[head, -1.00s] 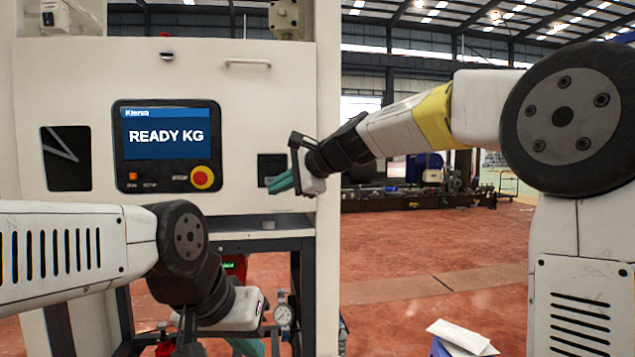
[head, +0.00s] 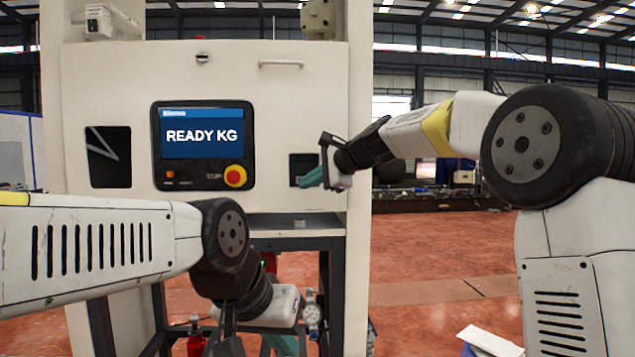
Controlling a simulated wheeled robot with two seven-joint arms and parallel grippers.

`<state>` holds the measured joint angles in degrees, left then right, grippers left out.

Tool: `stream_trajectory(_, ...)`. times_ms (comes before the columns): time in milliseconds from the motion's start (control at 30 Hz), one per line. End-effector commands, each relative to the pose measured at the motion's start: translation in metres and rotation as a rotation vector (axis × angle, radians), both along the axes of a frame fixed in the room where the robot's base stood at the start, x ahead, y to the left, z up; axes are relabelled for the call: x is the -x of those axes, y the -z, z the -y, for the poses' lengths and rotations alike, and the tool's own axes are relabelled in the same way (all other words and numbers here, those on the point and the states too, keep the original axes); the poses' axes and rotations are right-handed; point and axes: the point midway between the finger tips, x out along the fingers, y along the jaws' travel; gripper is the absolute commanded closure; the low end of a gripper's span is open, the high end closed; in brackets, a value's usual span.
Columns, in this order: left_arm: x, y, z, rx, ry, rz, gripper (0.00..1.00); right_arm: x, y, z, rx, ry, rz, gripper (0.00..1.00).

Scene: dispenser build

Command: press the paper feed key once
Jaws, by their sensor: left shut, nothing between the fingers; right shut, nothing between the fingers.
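The white dispenser machine (head: 310,100) stands ahead, with a screen (head: 202,137) reading "READY KG". To the right of the screen is a small dark recessed panel (head: 299,163). I cannot make out a paper feed key in this view; my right gripper covers part of that panel. My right gripper (head: 308,179), with teal fingers, is shut and empty at the panel's lower right; I cannot tell whether it touches. My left gripper (head: 283,343) is shut and empty, low in front of the machine's frame, with its fingertips near the bottom edge of the picture.
A red stop button (head: 235,176) on a yellow base sits below the screen. A dark opening (head: 108,157) is left of the screen. A gauge (head: 312,315) and red parts show in the lower frame. White sheets (head: 489,341) lie at lower right.

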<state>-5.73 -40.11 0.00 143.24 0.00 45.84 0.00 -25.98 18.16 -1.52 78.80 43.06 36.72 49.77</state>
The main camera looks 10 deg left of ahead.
Motion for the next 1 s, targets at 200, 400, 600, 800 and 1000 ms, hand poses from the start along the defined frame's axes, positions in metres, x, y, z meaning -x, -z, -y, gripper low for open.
stream_trajectory(200, 0.0, 0.0, 0.0, 0.0, 0.0, 0.0, 1.0, -0.02, 0.0, -0.006, -0.001, 0.001, 0.0, 1.0)
stream_trajectory(400, 0.0, 0.0, 0.0, 0.0, 0.0, 0.0, 1.0, -0.025, 0.0, -0.007, -0.001, 0.0, -0.001, 1.0)
stream_trajectory(600, 0.0, 0.0, 0.0, 0.0, 0.0, 0.0, 1.0, -0.025, 0.0, -0.007, -0.001, 0.0, -0.001, 1.0)
stream_trajectory(800, 0.0, 0.0, 0.0, 0.0, 0.0, 0.0, 1.0, -0.024, 0.0, -0.007, -0.001, 0.0, -0.001, 1.0)
stream_trajectory(1000, 0.0, 0.0, 0.0, 0.0, 0.0, 0.0, 1.0, -0.024, 0.0, -0.007, -0.001, 0.0, -0.001, 1.0)
